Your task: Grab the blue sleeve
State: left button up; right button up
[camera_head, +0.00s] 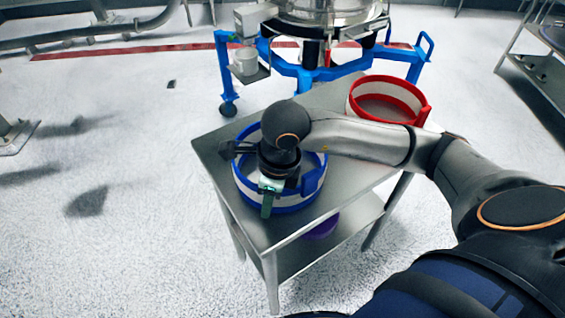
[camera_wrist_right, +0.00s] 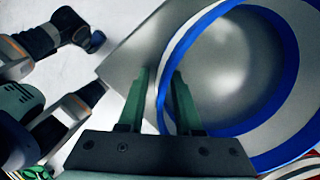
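The blue sleeve (camera_head: 313,181) is a blue and white ring standing on the small metal table (camera_head: 222,158). In the right wrist view the blue sleeve (camera_wrist_right: 243,130) fills the right side. My right gripper (camera_head: 268,194) is over the sleeve's near left wall, with a green finger in front of the outer side. In the right wrist view my right gripper (camera_wrist_right: 162,74) has its two green fingers apart. The sleeve's wall runs between them, close to the right finger; I cannot tell if they touch. My left gripper is in neither view.
A red and white ring (camera_head: 420,114) sits on the table's far right corner. A purple item (camera_head: 322,228) is on the lower shelf. Behind stands a blue wheeled frame (camera_head: 290,70) carrying a steel vessel (camera_head: 330,14).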

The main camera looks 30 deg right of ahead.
grip_shut()
dwell(1.2)
